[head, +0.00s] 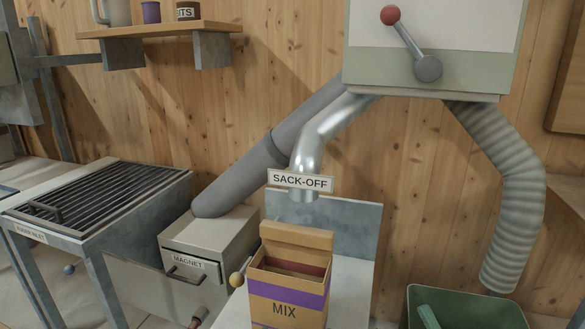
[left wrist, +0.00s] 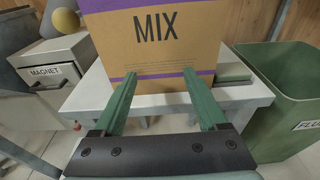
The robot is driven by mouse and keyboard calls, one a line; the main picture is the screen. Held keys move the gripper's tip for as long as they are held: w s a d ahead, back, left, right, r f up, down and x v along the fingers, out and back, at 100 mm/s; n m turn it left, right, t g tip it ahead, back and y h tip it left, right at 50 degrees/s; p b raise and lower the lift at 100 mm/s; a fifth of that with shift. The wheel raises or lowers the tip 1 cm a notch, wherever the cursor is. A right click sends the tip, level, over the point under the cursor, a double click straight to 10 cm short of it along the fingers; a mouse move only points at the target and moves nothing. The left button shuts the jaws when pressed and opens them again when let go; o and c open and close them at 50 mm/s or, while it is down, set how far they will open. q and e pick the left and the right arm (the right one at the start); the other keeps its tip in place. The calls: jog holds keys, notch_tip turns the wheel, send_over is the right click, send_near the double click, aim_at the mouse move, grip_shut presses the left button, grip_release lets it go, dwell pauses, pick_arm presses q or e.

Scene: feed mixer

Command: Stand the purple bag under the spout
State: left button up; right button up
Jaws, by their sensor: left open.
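The brown bag with purple bands and the word MIX (head: 285,290) stands upright on a pale stand (head: 355,285), its top open and back flap raised. The metal spout (head: 306,160) comes down behind the SACK-OFF sign (head: 300,181), above the bag's back edge. I cannot tell how exactly the bag lines up beneath it. In the left wrist view the bag (left wrist: 150,55) fills the top middle. My left gripper (left wrist: 160,71) is open, its green fingers pointing at the bag's front face with nothing between them. A green bar (head: 428,317) at the bottom right looks like my right gripper's finger.
A green bin (head: 470,299) stands right of the stand, and a magnet box (head: 207,245) with a handle stands left. A yellow ball knob (head: 237,280) is close to the bag's left side. A ribbed hose (head: 510,190) hangs over the bin.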

aim_at(284, 325)
pick_arm(q)
jog(key=shift+w, duration=0.1)
